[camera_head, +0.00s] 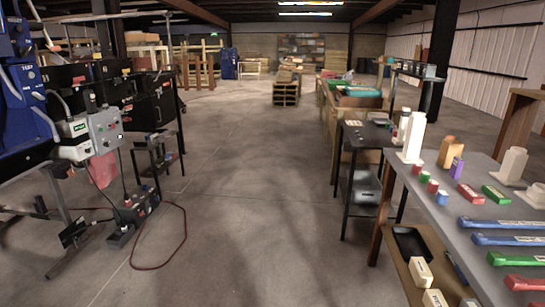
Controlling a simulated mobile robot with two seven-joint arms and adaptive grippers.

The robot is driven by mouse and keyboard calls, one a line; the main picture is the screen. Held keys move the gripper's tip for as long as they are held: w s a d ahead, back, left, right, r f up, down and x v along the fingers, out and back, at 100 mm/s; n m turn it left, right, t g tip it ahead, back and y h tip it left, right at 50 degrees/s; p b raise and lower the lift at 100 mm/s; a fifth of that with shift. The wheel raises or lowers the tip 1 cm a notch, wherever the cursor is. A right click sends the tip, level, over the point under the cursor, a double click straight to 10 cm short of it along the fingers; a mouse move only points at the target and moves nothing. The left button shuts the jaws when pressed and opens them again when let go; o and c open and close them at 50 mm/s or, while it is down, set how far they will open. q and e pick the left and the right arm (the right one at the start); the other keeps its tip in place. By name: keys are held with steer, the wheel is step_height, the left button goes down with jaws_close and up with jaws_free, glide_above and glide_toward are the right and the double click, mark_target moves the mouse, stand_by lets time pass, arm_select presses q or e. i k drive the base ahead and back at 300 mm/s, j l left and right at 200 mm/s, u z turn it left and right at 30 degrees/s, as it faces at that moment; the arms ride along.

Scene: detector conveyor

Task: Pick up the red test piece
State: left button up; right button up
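Several red things lie on the grey-topped table (415,202) at the right. A small red block (416,169) is near its far left edge, and another small red block (433,186) sits closer. A flat red box with a pale label (470,194) lies further in. A long red bar (525,284) lies at the near right, cut off by the picture edge. I cannot tell which of these is the red test piece. Neither of my grippers shows in the head view.
Green and blue blocks, long blue bars (502,223), a green bar (517,259) and white bottles (413,137) share the table. A lower shelf (404,269) holds a black tray. A small black table (366,136) stands beyond. The concrete floor (245,190) between is open; a cable (186,232) lies left.

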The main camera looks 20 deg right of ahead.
mark_target(417, 167)
steer(key=i+l+z, duration=0.1)
steer(key=i+z, duration=0.5)
steer(key=z, duration=0.2)
steer(key=i+z, duration=0.3)
steer(key=z, duration=0.15)
steer(key=i+j+z, duration=0.15)
steer(key=i+z, duration=0.3)
steer(key=i+j+z, duration=0.25)
steer(key=z, duration=0.15)
steer(key=i+j+z, duration=0.55)
steer(key=j+z, duration=0.3)
